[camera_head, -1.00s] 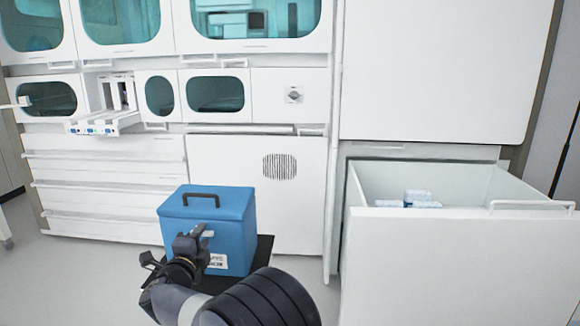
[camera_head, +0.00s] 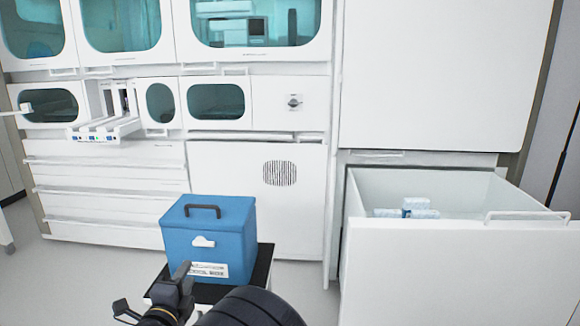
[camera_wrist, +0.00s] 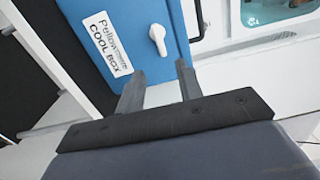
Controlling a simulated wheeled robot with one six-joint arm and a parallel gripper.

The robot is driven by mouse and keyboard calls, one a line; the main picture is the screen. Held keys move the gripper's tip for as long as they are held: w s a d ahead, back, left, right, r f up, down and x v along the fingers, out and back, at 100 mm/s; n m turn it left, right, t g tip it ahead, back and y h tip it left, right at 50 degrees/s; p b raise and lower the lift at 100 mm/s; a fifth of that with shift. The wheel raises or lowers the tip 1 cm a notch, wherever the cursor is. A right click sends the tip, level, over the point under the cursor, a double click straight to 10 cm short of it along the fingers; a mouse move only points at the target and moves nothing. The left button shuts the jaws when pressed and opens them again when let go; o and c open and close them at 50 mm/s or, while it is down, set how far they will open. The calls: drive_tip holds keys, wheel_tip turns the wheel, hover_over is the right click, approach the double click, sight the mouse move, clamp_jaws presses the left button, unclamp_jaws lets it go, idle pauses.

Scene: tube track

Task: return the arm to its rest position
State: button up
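My gripper (camera_wrist: 160,73) is open, its two dark fingers apart with nothing between them in the wrist view. Behind the fingers is the blue cool box (camera_wrist: 134,30), with its white label and white latch. In the head view, my gripper (camera_head: 172,292) is low in the picture, in front of the lower front of the cool box (camera_head: 222,240). The box is closed, with a black handle on its lid. My dark arm link covers part of the stand below.
The cool box stands on a small black-topped stand (camera_head: 263,266). An open white drawer (camera_head: 450,255) juts out at right, holding several white-and-blue packs (camera_head: 415,205). White cabinets line the back; a small rack (camera_head: 105,128) sticks out at left. Floor at left is clear.

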sight(205, 244)
drive_tip(key=shift+n, duration=0.8)
drive_tip(key=w, duration=0.3)
drive_tip(key=w+b, duration=0.1)
drive_tip(key=w, duration=0.3)
drive_tip(key=w+d+b, duration=0.1)
drive_tip(key=w, duration=0.2)
drive_tip(key=shift+w+r, duration=0.25)
drive_tip(key=shift+w, duration=0.15)
drive_tip(key=n+p, duration=0.1)
drive_tip(key=n, duration=0.1)
drive_tip(key=shift+r+n, duration=0.1)
drive_tip(key=shift+n, duration=0.3)
